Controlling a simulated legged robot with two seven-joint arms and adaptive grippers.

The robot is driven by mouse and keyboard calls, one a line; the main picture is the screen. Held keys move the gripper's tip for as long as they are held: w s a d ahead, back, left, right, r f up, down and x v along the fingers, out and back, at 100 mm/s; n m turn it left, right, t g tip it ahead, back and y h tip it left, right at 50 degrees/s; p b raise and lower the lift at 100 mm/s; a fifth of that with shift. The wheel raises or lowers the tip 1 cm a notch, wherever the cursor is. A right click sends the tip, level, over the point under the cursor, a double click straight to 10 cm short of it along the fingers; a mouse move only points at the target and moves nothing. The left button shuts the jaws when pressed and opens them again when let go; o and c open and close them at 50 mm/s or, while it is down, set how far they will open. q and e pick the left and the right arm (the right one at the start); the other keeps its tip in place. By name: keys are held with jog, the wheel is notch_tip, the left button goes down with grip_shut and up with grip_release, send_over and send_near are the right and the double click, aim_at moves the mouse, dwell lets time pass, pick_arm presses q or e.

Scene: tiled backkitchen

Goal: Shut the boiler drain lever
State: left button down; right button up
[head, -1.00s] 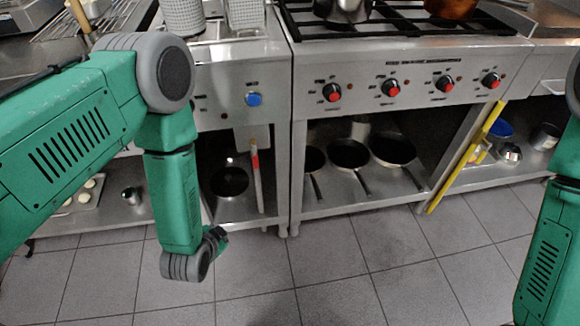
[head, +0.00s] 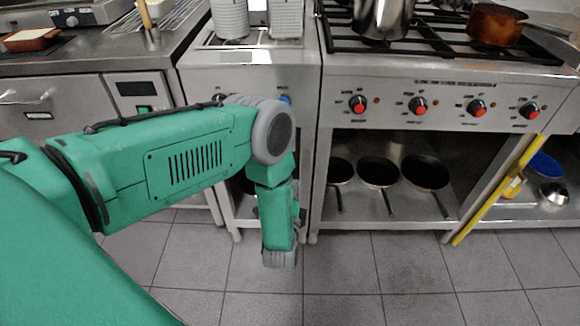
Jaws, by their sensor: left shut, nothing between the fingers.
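The boiler (head: 250,57) is the steel unit left of the stove, with an open cabinet below. Its blue knob (head: 286,99) peeks out just above my left arm's elbow. The drain lever is not visible now; my left forearm covers much of the open cabinet. My left arm comes in from the left, bends at the elbow in front of the boiler and hangs down. My left gripper (head: 284,258) is at its lower end, low before the cabinet, shut and empty; its fingers are hard to make out. My right gripper is out of view.
Metal baskets (head: 230,19) sit on the boiler. The stove (head: 440,90) to the right has red knobs, a steel pot (head: 383,17) and a copper pan (head: 495,23) on top, and pans on its lower shelf. A yellow bar (head: 497,192) leans at the right. The tiled floor is clear.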

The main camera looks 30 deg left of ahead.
pick_arm(q)
jog(key=w+a+b, duration=0.2)
jog(key=w+a, duration=0.4)
jog(key=a, duration=0.1)
jog(key=shift+w, duration=0.2)
jog(key=shift+a, duration=0.1)
dwell(0.4)
